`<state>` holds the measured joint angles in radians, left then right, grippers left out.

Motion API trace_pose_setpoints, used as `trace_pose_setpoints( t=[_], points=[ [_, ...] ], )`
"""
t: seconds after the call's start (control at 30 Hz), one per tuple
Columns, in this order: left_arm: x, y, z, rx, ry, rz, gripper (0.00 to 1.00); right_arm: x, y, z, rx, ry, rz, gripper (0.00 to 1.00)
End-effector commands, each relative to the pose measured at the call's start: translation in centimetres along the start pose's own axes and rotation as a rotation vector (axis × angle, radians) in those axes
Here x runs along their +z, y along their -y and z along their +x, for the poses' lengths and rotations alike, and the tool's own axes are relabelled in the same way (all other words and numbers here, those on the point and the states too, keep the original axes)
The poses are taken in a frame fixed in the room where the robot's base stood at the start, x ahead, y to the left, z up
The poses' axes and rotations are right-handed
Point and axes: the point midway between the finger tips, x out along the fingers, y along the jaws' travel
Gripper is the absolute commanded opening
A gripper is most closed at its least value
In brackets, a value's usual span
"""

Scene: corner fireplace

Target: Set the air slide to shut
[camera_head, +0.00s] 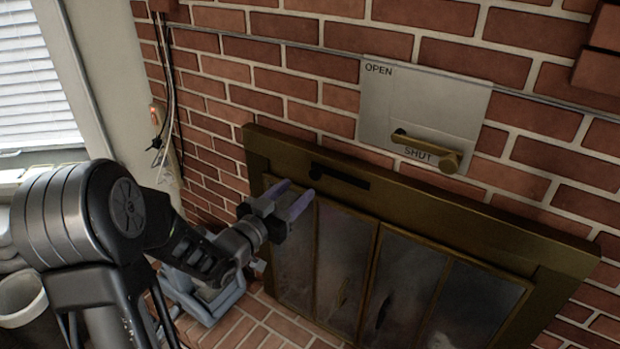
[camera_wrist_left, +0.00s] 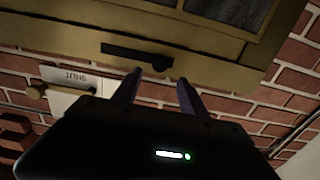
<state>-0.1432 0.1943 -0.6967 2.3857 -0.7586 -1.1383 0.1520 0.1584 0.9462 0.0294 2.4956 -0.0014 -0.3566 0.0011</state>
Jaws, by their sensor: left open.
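A dark slotted strip (camera_head: 345,178) lies on the upper bar of the brass fireplace frame, with a small dark knob (camera_head: 315,172) at its left end. The strip also shows upside down in the left wrist view (camera_wrist_left: 128,54). Above it, a pale wall plate (camera_head: 388,92) marked OPEN at upper left and SHUT lower down carries a brass handle (camera_head: 425,147). The frames do not label which one is the air slide. My left gripper (camera_head: 300,189) is open and empty, in front of and just below the strip's knob end, seemingly apart from it. My right gripper is out of view.
Dark glass fireplace doors (camera_head: 345,262) stand below the brass frame (camera_head: 470,235). Brick wall surrounds them, with cables (camera_head: 172,85) at the left. A blue-grey object (camera_head: 205,300) sits low by the hearth. A brick ledge (camera_head: 600,60) juts out at upper right.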

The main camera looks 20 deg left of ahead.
Motion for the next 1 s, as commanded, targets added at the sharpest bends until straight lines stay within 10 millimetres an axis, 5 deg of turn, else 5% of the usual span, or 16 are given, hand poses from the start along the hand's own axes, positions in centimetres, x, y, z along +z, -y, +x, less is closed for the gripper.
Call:
trace_pose_setpoints(
  t=[0.4,0.77,1.0],
  points=[
    [0.0,-0.1,5.9,0.003,0.001,0.002,0.5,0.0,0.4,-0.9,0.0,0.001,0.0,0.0],
    [0.0,-0.1,6.5,0.001,0.0,0.0,0.5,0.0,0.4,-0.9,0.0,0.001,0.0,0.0],
    [0.0,-0.1,6.5,0.001,0.0,0.0,0.3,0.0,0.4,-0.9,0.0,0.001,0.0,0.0]
  ],
)
